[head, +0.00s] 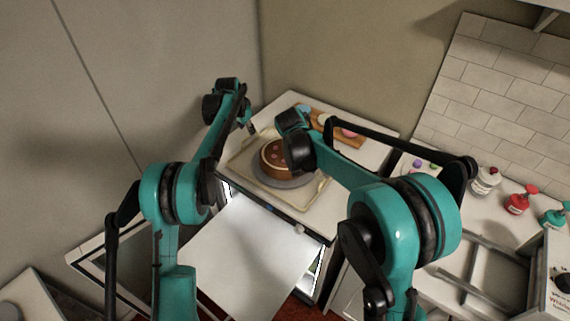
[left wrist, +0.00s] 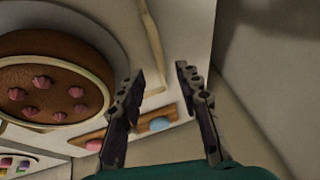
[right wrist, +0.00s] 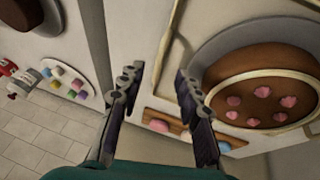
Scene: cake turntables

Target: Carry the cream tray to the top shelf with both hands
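The cream tray (head: 306,201) lies on a white counter in the head view and holds a brown cake (head: 272,156) on a grey turntable (head: 287,182). The tray's rim also shows in the left wrist view (left wrist: 152,36) and the right wrist view (right wrist: 168,42). My left gripper (left wrist: 160,76) is open near the tray's left side, its fingers apart with no object gripped. My right gripper (right wrist: 157,76) is open on the tray's other side; in the head view its fingers are hidden behind my right arm. I cannot tell whether any finger touches the rim.
A wooden board (head: 349,139) with coloured pieces lies behind the tray near the wall. A plate of coloured cubes (right wrist: 69,83) and several bottles, including a red one (head: 517,203), stand on the right counter. A white panel (head: 242,256) is in front.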

